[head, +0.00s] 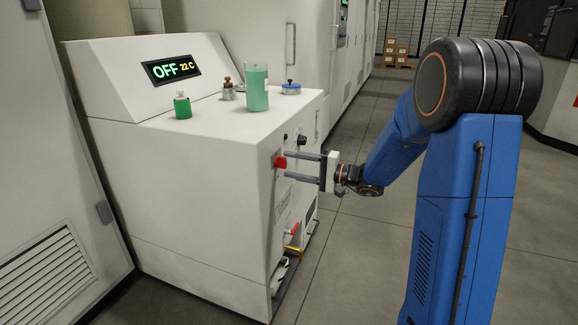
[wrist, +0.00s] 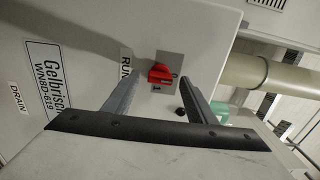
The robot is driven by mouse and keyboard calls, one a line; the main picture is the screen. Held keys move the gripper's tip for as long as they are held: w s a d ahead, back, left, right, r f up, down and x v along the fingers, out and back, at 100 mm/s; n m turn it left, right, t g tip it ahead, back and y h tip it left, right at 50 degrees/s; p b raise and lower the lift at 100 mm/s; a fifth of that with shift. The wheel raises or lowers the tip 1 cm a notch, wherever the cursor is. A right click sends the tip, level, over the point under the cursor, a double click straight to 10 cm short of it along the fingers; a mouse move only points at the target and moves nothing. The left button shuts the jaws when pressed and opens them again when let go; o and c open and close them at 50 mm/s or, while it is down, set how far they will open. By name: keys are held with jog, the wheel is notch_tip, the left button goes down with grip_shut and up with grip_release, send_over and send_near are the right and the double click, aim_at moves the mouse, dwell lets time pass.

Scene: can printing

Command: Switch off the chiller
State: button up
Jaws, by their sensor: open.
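The chiller (head: 190,165) is a white cabinet with a sloped top panel.
A green bottle (head: 182,105), a small metal fitting (head: 228,90), a green-filled beaker (head: 256,88) and a blue-lidded dish (head: 291,88) stand on the chiller top. A black knob (head: 301,140) and red-handled valve (head: 294,229) are nearby. The floor (head: 365,235) right of the chiller is clear.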

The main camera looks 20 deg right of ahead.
jog(key=v, duration=1.5)
jog(key=shift+s+d, duration=0.2)
jog(key=shift+d, duration=0.05)
jog(key=s+a+f+n+g+h, duration=0.3)
jog(key=s+a+g, duration=0.5)
jog(key=s+a, duration=0.85)
jog(key=s+d+n+t+h, duration=0.1)
jog(key=s+d+h, duration=0.3)
jog(key=s, duration=0.4)
jog(key=s+d+n+t+h, duration=0.1)
jog(key=s+d+n+h, duration=0.2)
jog(key=s+d+h, duration=0.2)
jog(key=s+h, duration=0.2)
jog(key=s, duration=0.1)
jog(key=shift+s+d+f+h, duration=0.2)
jog(key=shift+d+f+h, duration=0.05)
jog(key=shift+f+h, duration=0.05)
